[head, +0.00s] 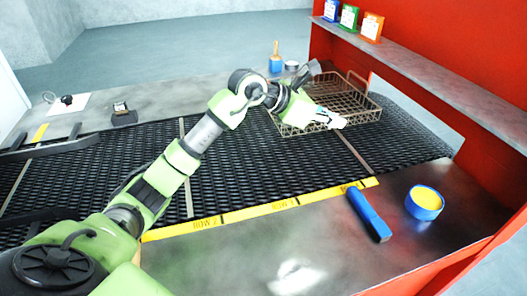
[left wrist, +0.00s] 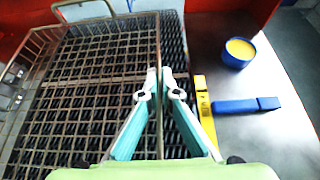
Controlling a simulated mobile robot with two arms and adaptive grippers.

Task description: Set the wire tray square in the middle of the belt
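The wire tray (head: 352,101), a brownish mesh basket with raised end handles, stands on the far right part of the black mesh belt (head: 270,165), near its back edge. It fills the left half of the left wrist view (left wrist: 95,75). My left gripper (head: 340,121) is at the tray's near side in the head view. In the left wrist view its two teal fingers (left wrist: 160,84) close in on either side of the tray's side wall, with the rim between the tips. The arm hides part of the tray. My right gripper is in neither view.
A yellow strip marked ROW 1 and ROW 2 (head: 250,212) runs along the belt's near edge. A blue bar (head: 368,213) and a blue bowl with yellow contents (head: 425,201) are on the near counter. A red shelf wall stands at the right.

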